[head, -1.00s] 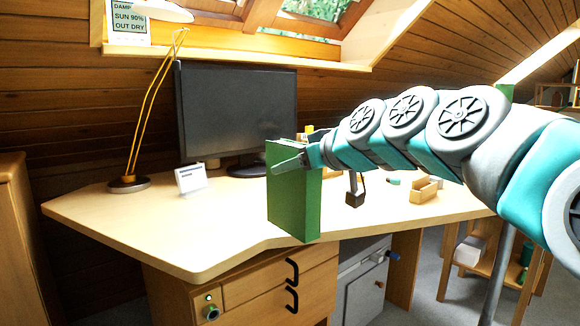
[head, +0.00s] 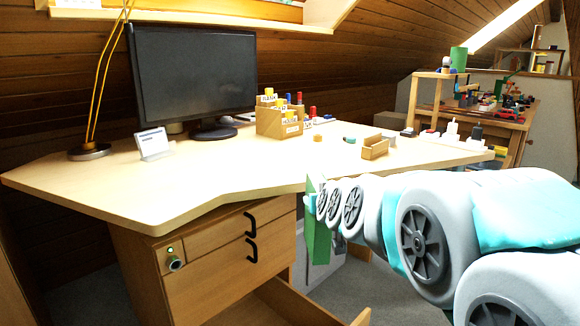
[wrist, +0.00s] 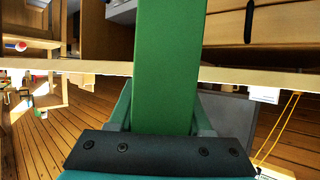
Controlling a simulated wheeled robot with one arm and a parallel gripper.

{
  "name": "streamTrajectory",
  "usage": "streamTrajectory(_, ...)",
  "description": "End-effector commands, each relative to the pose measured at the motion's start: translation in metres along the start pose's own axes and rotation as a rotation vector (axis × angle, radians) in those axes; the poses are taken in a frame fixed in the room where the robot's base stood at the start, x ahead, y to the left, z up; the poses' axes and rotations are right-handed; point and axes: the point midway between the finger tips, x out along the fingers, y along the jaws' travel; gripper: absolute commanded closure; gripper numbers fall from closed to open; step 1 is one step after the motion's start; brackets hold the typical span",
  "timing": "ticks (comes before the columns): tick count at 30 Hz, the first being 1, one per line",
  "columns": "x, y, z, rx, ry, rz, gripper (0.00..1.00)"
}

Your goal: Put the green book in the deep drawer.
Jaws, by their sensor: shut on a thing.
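The green book (head: 319,243) is held upright in my gripper, in front of the desk's right part and below the desktop's front edge. My arm covers part of the book and the fingertips in the head view. In the wrist view the book (wrist: 167,65) stands between the two jaws of my gripper (wrist: 165,118), which are shut on it. A lower drawer (head: 306,306) of the desk is pulled open at the bottom of the head view, cut off by the frame. The book is above and to the right of this drawer, outside it.
Two closed drawer fronts with black handles (head: 251,238) sit above the open drawer. The desktop (head: 220,175) holds a monitor (head: 193,80), a white card stand (head: 154,144), a wooden organiser (head: 280,121) and a small wooden box (head: 375,148). Grey floor shows at right.

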Motion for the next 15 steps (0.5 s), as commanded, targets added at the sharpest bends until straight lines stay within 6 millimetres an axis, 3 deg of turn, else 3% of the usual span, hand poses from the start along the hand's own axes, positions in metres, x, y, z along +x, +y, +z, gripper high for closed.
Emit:
streamTrajectory(1, 0.010, 0.016, 0.018, 0.017, -0.011, 0.056, 1.00)
streamTrajectory(4, 0.022, 0.039, 0.038, 0.056, -0.005, 0.142, 1.00)
streamTrajectory(15, 0.046, 0.092, 0.081, 0.130, 0.022, 0.329, 1.00)
